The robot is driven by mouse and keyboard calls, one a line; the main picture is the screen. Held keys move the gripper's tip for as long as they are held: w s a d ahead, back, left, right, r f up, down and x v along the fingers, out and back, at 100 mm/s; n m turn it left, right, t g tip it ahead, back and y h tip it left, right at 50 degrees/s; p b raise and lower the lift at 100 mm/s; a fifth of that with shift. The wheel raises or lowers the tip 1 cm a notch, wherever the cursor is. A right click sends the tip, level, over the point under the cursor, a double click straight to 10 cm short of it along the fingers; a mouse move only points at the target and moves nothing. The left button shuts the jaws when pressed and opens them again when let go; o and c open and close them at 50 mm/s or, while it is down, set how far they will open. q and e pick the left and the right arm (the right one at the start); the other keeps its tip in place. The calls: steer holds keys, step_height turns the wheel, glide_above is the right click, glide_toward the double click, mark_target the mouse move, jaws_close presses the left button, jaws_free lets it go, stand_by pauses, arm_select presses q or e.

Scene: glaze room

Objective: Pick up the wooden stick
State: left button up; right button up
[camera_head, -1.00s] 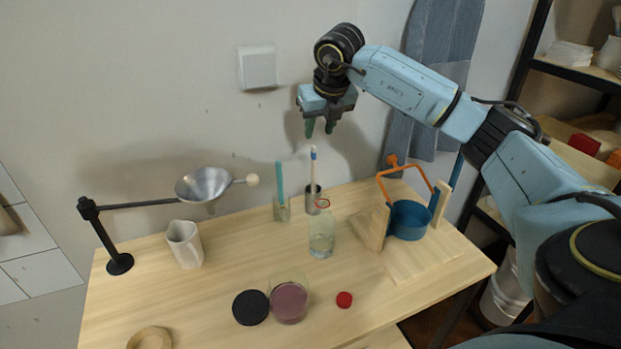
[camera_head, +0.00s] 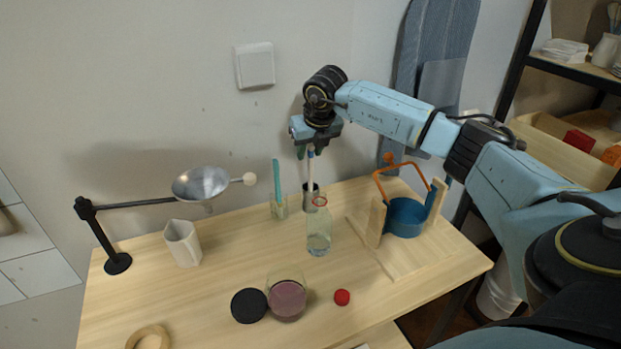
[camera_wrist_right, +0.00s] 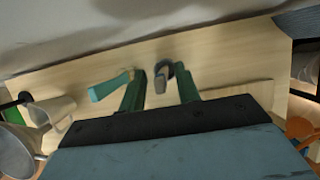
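The wooden stick (camera_head: 310,174), pale with a blue band near its top, stands upright in a small metal cup (camera_head: 311,199) towards the back of the table. My right gripper (camera_head: 305,153) points down at the top of the stick. In the right wrist view its two green fingers (camera_wrist_right: 160,92) are spread apart, and the stick's end (camera_wrist_right: 160,84) shows between them, with a gap on both sides. The cup's dark rim shows just behind it. My left gripper is not in view.
A teal stick (camera_head: 276,175) stands in a small glass just left of the metal cup. A clear bottle (camera_head: 318,240) stands in front. A wooden stand with a blue pot (camera_head: 405,219) is at right. A metal bowl (camera_head: 200,183) hangs on an arm at left. The wall is close behind.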

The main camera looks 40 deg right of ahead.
jaws_close()
steer(key=shift+r, duration=0.1)
